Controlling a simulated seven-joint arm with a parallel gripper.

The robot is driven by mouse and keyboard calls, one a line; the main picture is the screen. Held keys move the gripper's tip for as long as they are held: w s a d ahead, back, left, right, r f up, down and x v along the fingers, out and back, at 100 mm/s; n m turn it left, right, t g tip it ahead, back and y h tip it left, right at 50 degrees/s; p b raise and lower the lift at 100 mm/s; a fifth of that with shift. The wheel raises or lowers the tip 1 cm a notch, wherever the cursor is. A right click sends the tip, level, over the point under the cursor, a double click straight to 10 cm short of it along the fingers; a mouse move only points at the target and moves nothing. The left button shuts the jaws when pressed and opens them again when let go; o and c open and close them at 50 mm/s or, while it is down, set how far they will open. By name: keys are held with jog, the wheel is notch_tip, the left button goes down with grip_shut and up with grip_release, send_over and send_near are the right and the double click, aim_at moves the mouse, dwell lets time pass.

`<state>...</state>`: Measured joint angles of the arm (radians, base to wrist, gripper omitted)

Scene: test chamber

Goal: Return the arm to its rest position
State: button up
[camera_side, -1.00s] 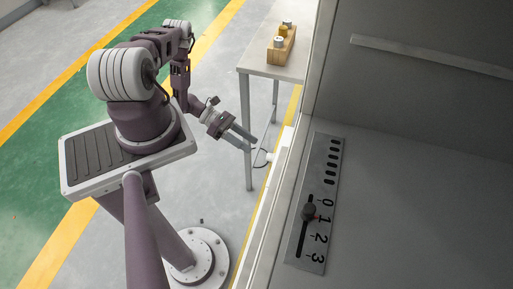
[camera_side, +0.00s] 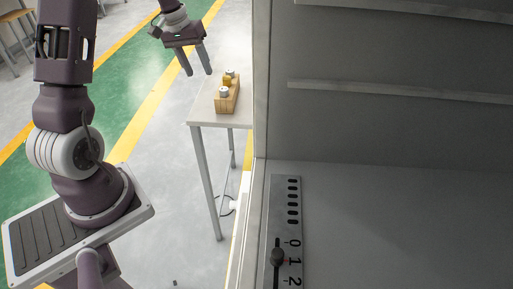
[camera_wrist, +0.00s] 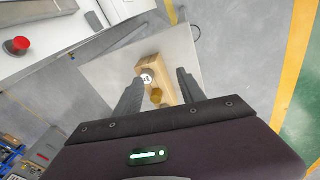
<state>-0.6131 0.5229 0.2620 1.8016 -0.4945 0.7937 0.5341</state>
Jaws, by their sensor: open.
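My gripper (camera_side: 199,60) is raised at the top of the side view, fingers apart and pointing down, with nothing between them. It is above and to the left of the wooden block on the table in that picture. In the wrist view my gripper (camera_wrist: 155,92) shows its two dark fingers spread on either side of the distant block, which lies beyond the fingertips. My arm stands upright at the left of the side view, its upper part cut off by the top edge.
A wooden block (camera_side: 234,102) with a yellow and grey-topped pieces stands on the small table (camera_side: 203,112). A grey chamber (camera_side: 400,135) fills the right, with a numbered slider panel (camera_side: 287,213). The wrist view shows a red button (camera_wrist: 18,45) on a white surface.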

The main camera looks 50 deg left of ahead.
jog(key=s+d+r+m+t, duration=0.15)
jog(key=s+d+r, duration=0.35)
jog(key=d, duration=0.6)
jog(key=s+d+r+m, duration=0.3)
jog(key=d+r, duration=0.5)
jog(key=d, duration=0.2)
jog(key=s+d+m, duration=0.1)
jog(key=s+d, duration=0.3)
jog(key=s, duration=0.3)
jog(key=s+d+m+t, duration=0.1)
jog(key=s+d+m, duration=0.1)
jog(key=s, duration=0.5)
jog(key=shift+d+f+y, duration=0.4)
jog(key=shift+d, duration=0.45)
jog(key=shift+w+t, duration=0.1)
jog(key=shift+t, duration=0.15)
